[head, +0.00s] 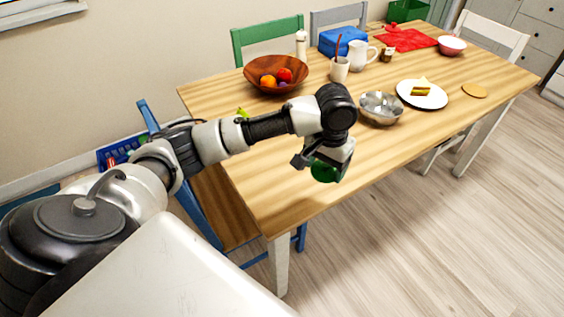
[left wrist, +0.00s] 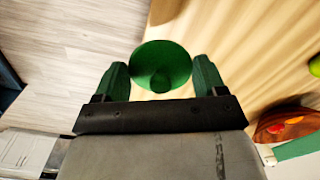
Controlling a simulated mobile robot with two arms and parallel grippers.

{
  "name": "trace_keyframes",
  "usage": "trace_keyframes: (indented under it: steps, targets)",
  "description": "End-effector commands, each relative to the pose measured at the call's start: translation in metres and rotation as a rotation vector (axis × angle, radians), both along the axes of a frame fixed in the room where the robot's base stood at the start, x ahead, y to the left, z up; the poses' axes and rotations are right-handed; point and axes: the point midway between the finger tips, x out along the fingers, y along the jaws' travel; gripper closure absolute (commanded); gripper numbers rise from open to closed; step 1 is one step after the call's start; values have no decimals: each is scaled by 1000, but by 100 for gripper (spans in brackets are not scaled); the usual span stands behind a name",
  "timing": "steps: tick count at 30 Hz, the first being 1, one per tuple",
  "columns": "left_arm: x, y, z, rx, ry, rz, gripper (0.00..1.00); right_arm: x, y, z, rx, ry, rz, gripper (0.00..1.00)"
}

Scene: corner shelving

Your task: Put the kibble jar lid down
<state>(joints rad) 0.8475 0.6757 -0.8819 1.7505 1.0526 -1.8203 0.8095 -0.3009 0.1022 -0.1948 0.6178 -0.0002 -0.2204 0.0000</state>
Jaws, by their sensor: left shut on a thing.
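The kibble jar lid is a round green disc with a small knob (left wrist: 160,62). It sits between the fingers of my left gripper (left wrist: 160,84) in the left wrist view, and the gripper is shut on it. In the head view the lid (head: 324,171) shows below my left gripper (head: 318,163), near the front edge of the wooden table (head: 275,185). I cannot tell how high it is above the tabletop. The jar itself is not clearly seen. My right gripper is not in view.
A metal bowl (head: 381,108) stands right of the gripper, with a plate of food (head: 421,94) beyond it. A wooden fruit bowl (head: 262,84), a mug (head: 340,70) and a pitcher (head: 358,55) stand farther back. The tabletop's front left part is mostly bare. A blue chair (head: 199,213) stands at the left end.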

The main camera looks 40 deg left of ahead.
Motion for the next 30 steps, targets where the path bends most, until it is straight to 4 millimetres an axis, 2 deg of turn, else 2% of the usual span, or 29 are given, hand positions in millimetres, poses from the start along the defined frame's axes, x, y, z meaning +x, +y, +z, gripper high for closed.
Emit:
trace_keyframes:
  steps: [5, 9, 15, 18, 25, 30]
  targets:
    - [1, 19, -14, 3, 2, 11, 51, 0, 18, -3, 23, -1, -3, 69]
    - [8, 50, -33, 5, 3, 12, 51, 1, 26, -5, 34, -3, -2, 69]
    - [19, 92, -58, 3, 1, 9, 51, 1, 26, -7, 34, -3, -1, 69]
    - [23, 105, -66, 1, 1, 8, 51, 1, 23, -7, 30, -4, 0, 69]
    - [25, 114, -78, 0, 1, 4, 51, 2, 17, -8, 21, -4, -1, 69]
    - [24, 114, -103, 2, 2, 3, 51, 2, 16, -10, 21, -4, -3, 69]
